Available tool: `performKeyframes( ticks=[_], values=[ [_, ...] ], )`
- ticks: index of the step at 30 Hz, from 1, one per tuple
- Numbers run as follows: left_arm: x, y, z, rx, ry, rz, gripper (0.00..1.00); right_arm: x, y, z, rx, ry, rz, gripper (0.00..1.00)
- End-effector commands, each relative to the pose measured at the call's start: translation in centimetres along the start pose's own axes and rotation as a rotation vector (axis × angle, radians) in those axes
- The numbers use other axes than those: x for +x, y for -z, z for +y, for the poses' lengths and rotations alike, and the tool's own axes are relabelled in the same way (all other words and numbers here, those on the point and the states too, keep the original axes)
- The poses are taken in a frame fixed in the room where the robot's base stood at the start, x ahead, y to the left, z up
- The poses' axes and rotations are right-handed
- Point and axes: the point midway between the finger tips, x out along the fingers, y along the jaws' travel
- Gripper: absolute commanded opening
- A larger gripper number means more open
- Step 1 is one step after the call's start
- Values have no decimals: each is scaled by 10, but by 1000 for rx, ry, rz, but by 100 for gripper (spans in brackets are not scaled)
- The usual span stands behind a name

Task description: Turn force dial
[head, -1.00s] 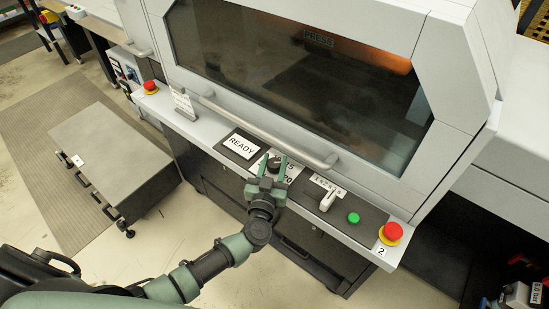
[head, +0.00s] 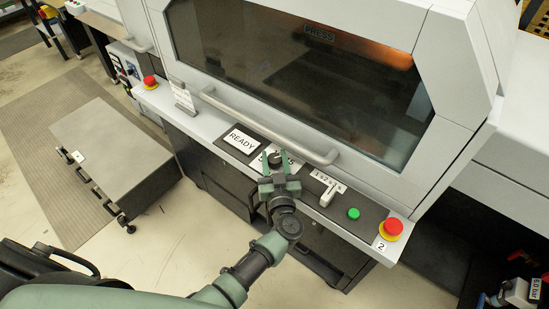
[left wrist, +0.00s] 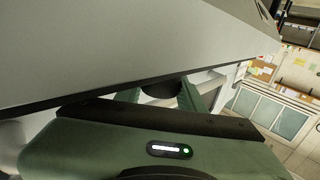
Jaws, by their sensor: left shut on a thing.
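The force dial (head: 276,157) is a dark round knob on the sloped front panel of the press, to the right of the READY display (head: 241,141). My left gripper (head: 276,160) is shut on it, with one green finger on each side. In the left wrist view the dark knob (left wrist: 160,89) shows between the two fingers (left wrist: 161,96), under the panel's edge. The scale around the dial is mostly hidden by my fingers, so its setting cannot be read. My right gripper is not in view.
A handle bar (head: 268,128) runs just above the dial, close to my fingers. To the right are a white selector lever (head: 328,195), a green button (head: 353,213) and a red emergency button (head: 392,227). Another red button (head: 150,82) is at the left.

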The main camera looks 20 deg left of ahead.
Motion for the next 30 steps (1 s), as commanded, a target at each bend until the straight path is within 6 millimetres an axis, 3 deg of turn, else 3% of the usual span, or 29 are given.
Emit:
performKeyframes(
  ticks=[3, 4, 6, 17, 30],
  values=[
    [1, 2, 0, 0, 0, 4, 0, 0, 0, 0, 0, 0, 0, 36],
    [1, 2, 0, 0, 0, 5, 41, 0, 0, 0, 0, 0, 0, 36],
    [1, 2, 0, -1, 0, 5, 60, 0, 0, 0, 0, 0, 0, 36],
    [-2, 0, 0, -1, -1, 1, 60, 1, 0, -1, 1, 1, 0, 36],
    [-67, -2, 0, -2, -1, 0, 60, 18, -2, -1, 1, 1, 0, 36]
  ],
)
